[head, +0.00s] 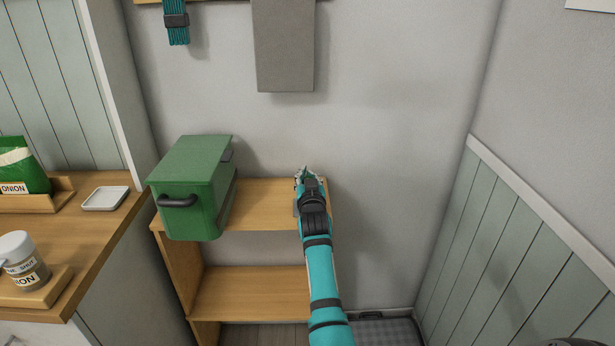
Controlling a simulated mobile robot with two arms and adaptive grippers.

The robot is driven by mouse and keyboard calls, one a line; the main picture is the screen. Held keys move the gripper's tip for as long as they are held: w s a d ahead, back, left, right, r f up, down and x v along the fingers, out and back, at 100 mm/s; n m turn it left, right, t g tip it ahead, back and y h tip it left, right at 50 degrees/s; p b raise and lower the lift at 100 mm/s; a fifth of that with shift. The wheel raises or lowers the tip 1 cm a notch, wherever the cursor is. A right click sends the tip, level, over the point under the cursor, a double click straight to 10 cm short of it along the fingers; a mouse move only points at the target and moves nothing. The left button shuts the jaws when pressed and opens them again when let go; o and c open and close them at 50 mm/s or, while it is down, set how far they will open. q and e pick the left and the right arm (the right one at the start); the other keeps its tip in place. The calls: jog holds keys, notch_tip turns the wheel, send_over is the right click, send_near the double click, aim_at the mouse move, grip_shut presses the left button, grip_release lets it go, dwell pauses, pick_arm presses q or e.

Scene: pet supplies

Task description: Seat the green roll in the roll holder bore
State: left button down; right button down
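My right gripper (307,180) is over the right end of the wooden shelf's top board, seen from behind along the teal arm. Its fingers are small and mostly hidden by its own body, so I cannot tell whether they are open or shut. Small pale and greenish bits show at its tip, too small to identify. I cannot make out a green roll or the roll holder bore; the gripper and arm cover that end of the shelf.
A green box with a black handle (194,186) stands on the left of the wooden shelf (262,207). A counter (88,232) with a white dish (106,198) and a shaker (24,262) is at left. A grey panel (283,45) hangs above. The top board's middle is clear.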

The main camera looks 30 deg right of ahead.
jog(key=shift+f+b, duration=0.95)
jog(key=shift+f, duration=0.5)
jog(key=c, duration=1.2)
grip_release()
jog(key=shift+c, duration=0.2)
jog(key=shift+r, duration=0.15)
notch_tip(320, 180, up, 10)
jog(key=shift+f, duration=0.1)
jog(key=shift+a, duration=0.1)
